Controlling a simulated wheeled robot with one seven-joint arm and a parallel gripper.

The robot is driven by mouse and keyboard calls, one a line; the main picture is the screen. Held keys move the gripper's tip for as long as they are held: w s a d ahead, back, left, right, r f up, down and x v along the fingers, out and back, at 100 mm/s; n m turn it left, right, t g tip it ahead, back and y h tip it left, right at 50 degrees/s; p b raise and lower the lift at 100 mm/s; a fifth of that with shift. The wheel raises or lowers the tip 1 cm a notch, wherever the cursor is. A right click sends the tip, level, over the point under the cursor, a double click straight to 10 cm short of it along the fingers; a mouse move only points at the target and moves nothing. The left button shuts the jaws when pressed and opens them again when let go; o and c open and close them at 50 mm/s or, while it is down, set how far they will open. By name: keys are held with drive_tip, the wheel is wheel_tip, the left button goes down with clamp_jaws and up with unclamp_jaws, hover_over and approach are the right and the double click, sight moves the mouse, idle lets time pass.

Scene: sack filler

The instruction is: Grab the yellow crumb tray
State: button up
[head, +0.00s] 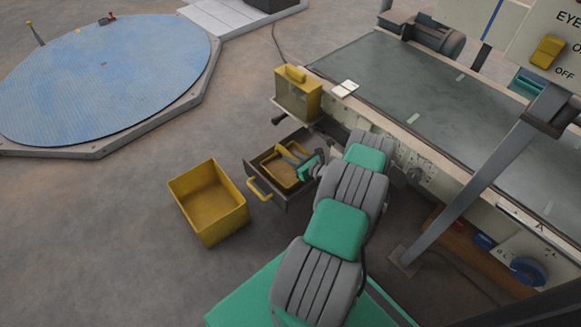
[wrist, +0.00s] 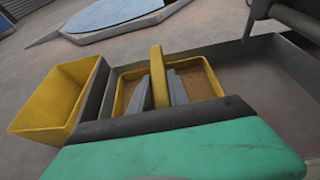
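The yellow crumb tray (head: 281,173) sits inside an open grey drawer (head: 292,195) under the bench. In the wrist view the tray (wrist: 208,76) shows a brown floor and a raised yellow bar (wrist: 158,72) across its middle. My gripper (head: 290,157) reaches down into the tray from the right. In the wrist view my gripper's two grey fingers (wrist: 158,86) stand on either side of the bar, very close to it. I cannot tell whether they press on it. The tray's near edge is hidden behind my gripper.
An empty-looking yellow bin (head: 208,204) stands on the floor left of the drawer, and close by in the wrist view. The drawer has a yellow handle (head: 259,189). A yellow box (head: 297,95) is mounted above it at the bench (head: 430,100). Open floor lies to the left.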

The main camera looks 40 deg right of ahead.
clamp_jaws()
idle(0.9)
